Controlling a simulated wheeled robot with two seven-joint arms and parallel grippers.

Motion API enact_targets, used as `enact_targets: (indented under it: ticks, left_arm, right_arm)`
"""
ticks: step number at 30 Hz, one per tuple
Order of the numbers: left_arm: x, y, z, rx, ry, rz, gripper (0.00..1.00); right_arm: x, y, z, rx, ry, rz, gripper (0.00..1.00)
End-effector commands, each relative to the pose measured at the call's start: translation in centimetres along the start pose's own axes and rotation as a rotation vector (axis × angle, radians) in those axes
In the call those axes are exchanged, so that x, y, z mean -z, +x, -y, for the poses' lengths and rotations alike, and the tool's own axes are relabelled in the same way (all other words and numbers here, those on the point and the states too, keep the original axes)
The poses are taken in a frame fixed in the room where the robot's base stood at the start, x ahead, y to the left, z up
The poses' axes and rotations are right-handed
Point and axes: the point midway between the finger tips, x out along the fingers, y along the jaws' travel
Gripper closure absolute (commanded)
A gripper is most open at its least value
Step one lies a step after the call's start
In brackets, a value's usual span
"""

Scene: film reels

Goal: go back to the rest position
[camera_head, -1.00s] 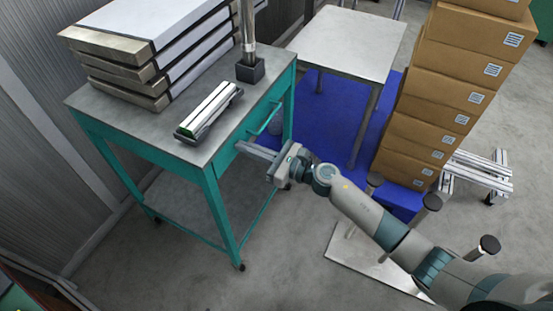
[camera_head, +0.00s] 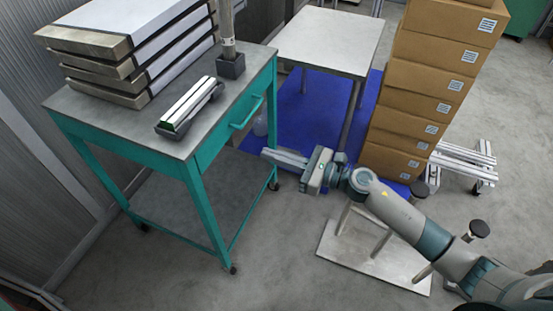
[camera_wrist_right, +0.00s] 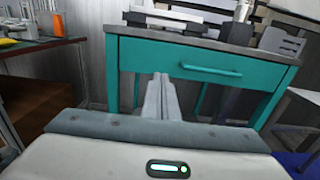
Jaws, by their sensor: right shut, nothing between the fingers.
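My right gripper (camera_head: 284,158) reaches in from the lower right in the head view. Its fingers are together and empty, pointing at the teal cart (camera_head: 208,192) and apart from it. In the right wrist view its closed fingers (camera_wrist_right: 161,98) point at the front of the cart, left of the drawer handle (camera_wrist_right: 213,69). The drawer (camera_head: 236,120) is shut. My left gripper is in neither view.
On the cart top lie a stack of wrapped slabs (camera_head: 130,60), a white-and-grey bar-shaped device (camera_head: 190,106) and a post (camera_head: 228,45). A white table (camera_head: 330,40) and stacked cartons (camera_head: 425,95) stand behind.

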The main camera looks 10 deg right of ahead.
Motion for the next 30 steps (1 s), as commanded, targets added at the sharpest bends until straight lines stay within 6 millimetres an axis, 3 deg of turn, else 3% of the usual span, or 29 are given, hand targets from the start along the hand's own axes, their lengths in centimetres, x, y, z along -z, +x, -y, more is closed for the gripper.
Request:
enact_targets:
  ticks: [6, 23, 26, 30]
  left_arm:
    - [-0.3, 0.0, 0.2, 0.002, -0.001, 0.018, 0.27]
    - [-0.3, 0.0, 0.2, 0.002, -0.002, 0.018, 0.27]
    - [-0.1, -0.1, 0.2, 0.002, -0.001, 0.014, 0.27]
    - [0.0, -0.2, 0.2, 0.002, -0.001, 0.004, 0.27]
  right_arm:
    - [0.0, -0.9, -0.1, -0.002, 0.001, 0.0, 1.0]
    - [0.2, -0.9, 0.1, 0.008, 0.024, 0.003, 1.0]
    - [0.9, -1.0, 0.5, 0.041, 0.113, 0.013, 1.0]
    - [3.8, -1.7, 1.9, 0.152, 0.409, 0.051, 1.0]
